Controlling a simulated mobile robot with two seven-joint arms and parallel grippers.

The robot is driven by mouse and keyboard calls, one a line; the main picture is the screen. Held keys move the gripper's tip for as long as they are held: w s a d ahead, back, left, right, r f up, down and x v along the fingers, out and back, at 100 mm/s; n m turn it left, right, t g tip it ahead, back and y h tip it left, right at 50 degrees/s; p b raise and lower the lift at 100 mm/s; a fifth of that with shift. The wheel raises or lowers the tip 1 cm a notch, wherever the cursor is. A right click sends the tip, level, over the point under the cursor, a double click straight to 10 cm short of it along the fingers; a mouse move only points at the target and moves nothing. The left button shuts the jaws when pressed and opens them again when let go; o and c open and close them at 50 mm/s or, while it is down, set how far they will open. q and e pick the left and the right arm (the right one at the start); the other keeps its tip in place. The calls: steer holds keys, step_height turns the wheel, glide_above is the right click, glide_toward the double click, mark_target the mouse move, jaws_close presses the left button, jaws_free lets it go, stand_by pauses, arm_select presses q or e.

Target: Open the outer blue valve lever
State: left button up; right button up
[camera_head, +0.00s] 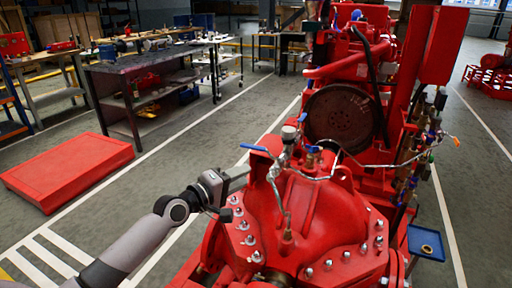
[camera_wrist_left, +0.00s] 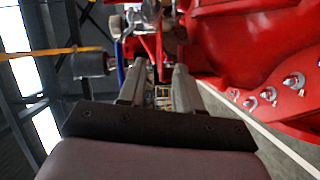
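The outer blue valve lever (camera_head: 253,148) sticks out to the left from the pipework on top of the red pump (camera_head: 315,205). My left gripper (camera_head: 240,178) is just below and to the left of this lever, apart from it in the head view. In the left wrist view the two grey fingers (camera_wrist_left: 158,88) stand apart with nothing held between them. A thin blue strip, which looks like the lever (camera_wrist_left: 120,62), shows beyond the left finger. Other blue levers (camera_head: 302,117) sit further right on the pipework. My right gripper is not in view.
Thin metal pipes and a gauge (camera_head: 288,133) stand close to the lever. Bolts (camera_head: 243,226) line the pump flange below my gripper. A red flat box (camera_head: 68,170) lies on the floor at left, with open floor between.

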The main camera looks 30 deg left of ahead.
mark_target(248, 148)
arm_select(q)
steer(key=r, duration=0.1)
steer(key=w+a+r+n, duration=0.1)
steer(key=r, duration=0.1)
steer(key=w+a+r+n+t, duration=0.1)
steer(key=r, duration=0.1)
steer(key=shift+w+r, duration=0.15)
steer(key=shift+w, duration=0.05)
steer(key=shift+b+x, duration=0.4)
steer(key=shift+x, duration=3)
steer(key=shift+d, duration=0.1)
jaws_close()
